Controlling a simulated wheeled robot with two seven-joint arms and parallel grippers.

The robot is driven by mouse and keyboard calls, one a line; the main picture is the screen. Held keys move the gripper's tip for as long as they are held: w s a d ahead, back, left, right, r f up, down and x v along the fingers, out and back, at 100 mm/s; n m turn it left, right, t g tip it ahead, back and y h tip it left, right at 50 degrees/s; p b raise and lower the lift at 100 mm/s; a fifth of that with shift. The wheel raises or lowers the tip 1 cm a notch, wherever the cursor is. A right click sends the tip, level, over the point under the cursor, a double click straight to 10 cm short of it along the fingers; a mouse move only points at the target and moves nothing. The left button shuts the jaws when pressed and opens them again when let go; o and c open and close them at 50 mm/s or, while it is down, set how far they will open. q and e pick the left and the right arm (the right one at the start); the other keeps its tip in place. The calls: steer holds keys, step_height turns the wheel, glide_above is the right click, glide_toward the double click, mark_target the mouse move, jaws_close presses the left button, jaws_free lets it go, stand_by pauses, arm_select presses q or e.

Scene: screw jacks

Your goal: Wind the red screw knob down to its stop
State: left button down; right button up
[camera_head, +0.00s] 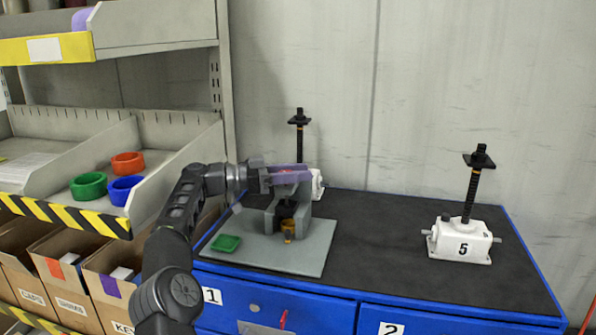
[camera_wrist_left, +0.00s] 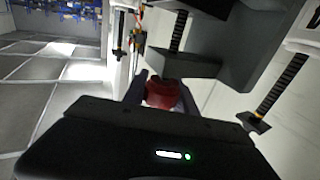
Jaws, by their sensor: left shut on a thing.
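My left gripper (camera_head: 291,176) reaches in from the left above a grey fixture (camera_head: 272,217) on a light grey plate (camera_head: 313,253). In the left wrist view, the red screw knob (camera_wrist_left: 162,94) sits between the gripper's two dark fingers, and the gripper is shut on it. In the head view the fingers mostly hide the knob. A dark part and a brass-coloured part (camera_head: 288,227) show in the fixture's opening below the gripper. The knob's gap to its stop cannot be made out. My right gripper is not in view.
A white screw jack marked 5 (camera_head: 462,241) stands at the right; another jack with a black screw (camera_head: 300,139) stands behind my gripper. A shelf (camera_head: 160,130) with coloured rings borders the left. The black bench top (camera_head: 382,235) is clear mid-right.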

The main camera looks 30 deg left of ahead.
arm_select(q)
steer(key=c, duration=1.4)
jaws_free()
steer(key=shift+r, duration=0.4)
steer(key=o, duration=0.4)
steer(key=shift+f, duration=0.25)
step_height(320, 180, up, 10)
steer(key=p, duration=0.8)
steer(key=shift+p, duration=0.4)
